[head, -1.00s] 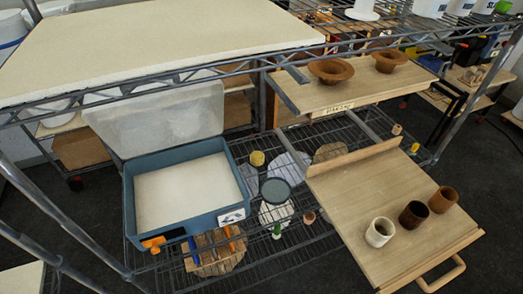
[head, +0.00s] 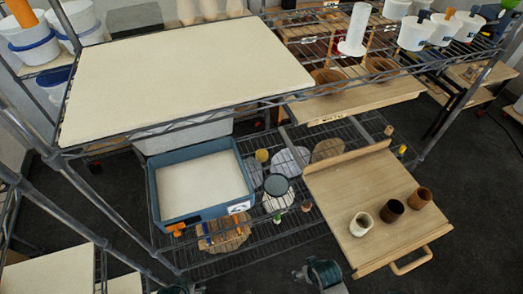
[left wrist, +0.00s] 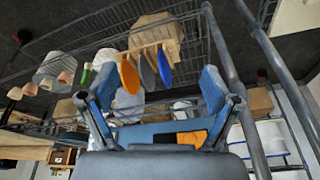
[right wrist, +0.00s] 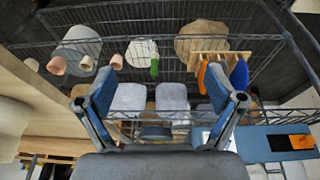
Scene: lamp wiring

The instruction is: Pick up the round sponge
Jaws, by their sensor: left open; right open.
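A small yellow round piece, which looks like the round sponge (head: 262,155), stands on the lower wire shelf, just right of the blue tub (head: 158,195). I cannot make it out in either wrist view. My right gripper (head: 322,272) shows at the bottom of the head view, in front of the rack and well short of the sponge. In the right wrist view its fingers (right wrist: 160,86) are apart and empty. My left gripper (left wrist: 158,88) is also open and empty in the left wrist view. Only a little of it shows at the head view's bottom edge.
A large pale board (head: 190,75) covers the upper shelf at left. A wooden tray (head: 345,195) with three cups juts out at right. Tools on a wooden block (head: 222,235) lie nearer. Rack posts flank the left.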

